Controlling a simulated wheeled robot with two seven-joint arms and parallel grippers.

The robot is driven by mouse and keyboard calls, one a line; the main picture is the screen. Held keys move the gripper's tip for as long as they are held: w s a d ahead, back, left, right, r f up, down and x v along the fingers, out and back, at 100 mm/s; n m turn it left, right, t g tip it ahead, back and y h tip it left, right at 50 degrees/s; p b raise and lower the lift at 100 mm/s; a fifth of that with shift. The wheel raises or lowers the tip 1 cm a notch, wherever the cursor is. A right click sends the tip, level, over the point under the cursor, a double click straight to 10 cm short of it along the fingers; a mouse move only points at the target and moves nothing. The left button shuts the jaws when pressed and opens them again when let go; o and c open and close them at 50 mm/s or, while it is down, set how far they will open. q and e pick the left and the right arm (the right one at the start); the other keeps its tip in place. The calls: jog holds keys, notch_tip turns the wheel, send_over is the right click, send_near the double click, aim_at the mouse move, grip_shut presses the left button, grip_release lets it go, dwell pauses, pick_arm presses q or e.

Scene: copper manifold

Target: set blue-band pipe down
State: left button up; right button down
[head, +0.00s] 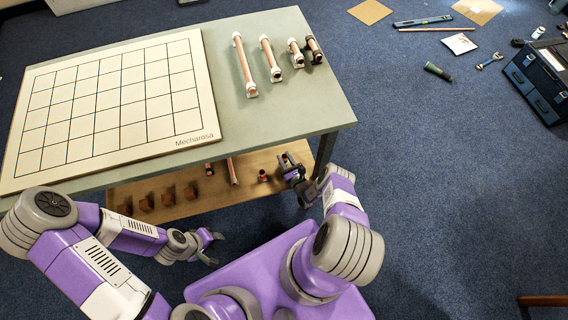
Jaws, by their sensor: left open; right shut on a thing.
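My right gripper (290,172) is low at the right end of the wooden lower shelf. It is shut on a small copper pipe piece (284,158), partly hidden by the fingers. I cannot make out a blue band on it at this size, nor whether it touches the shelf. My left gripper (213,246) is open and empty, in front of the shelf and apart from it.
The lower shelf (215,200) also bears a thin copper pipe (232,172), a small dark-red fitting (263,176) and several brown blocks. The grey tabletop (285,110) above holds a gridded board (112,108) and several copper pipes. A toolbox (540,85) stands on the floor.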

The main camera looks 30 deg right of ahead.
aim_at(286, 163)
notch_tip(286, 163, down, 3)
jog(key=shift+f+b, duration=0.15)
jog(key=shift+b, duration=0.75)
jog(key=c, duration=0.8)
grip_release()
jog(key=shift+o, duration=0.2)
